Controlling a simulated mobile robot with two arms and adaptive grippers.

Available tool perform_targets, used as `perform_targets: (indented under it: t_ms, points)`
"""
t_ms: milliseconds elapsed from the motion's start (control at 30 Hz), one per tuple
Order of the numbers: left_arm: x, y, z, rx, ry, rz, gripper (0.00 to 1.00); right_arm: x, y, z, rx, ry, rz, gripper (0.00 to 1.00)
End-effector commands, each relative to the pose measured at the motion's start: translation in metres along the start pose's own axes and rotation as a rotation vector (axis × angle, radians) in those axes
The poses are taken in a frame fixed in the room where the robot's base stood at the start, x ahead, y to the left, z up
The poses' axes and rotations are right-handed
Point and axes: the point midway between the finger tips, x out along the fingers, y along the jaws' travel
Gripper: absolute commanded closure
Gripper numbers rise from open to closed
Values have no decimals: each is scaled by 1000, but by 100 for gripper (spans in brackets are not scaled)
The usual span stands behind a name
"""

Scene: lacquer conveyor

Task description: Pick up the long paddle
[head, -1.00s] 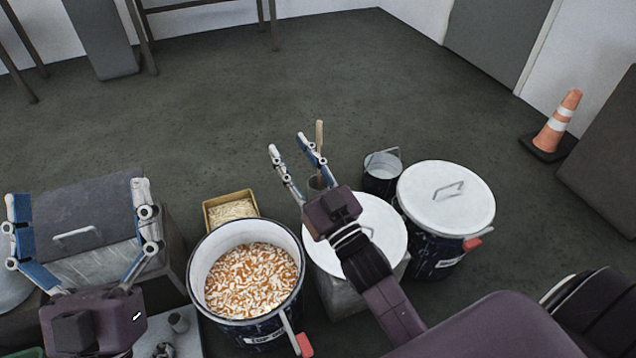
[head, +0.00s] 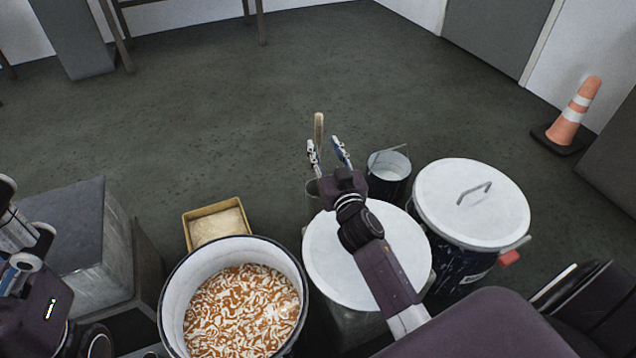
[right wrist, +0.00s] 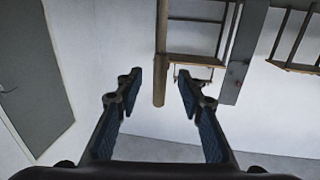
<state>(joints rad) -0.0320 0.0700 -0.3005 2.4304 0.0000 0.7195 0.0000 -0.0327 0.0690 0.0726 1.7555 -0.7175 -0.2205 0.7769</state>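The long paddle (head: 318,131) shows as a pale wooden handle standing upright behind the white-lidded container; its lower part is hidden. My right gripper (head: 327,150) is open, its fingers pointing away from me, close to the handle. In the right wrist view the handle (right wrist: 161,55) appears in line with the gap between the open fingers (right wrist: 159,85), and its end shows there. I see no finger touching it. My left gripper (head: 22,250) is partly cut off at the left edge, away from the paddle, and its fingertips are not clear.
A white-lidded container (head: 330,262) lies under my right arm. A small bucket (head: 389,170) and a lidded drum (head: 470,195) stand to the right. An open drum (head: 178,285) and a yellow box (head: 189,232) stand left.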

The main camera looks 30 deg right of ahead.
Motion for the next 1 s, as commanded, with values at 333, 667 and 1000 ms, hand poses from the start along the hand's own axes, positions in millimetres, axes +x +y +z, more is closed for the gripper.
perform_targets:
  t_ms: [333,667,1000]
  points:
    - [7,3,-7,9,63,24,4,44,-1,1,-1,2,-1,65]
    - [12,4,-8,11,74,29,4,55,-1,0,0,-1,0,65]
    - [12,4,-8,10,74,29,4,54,-1,0,0,0,0,96]
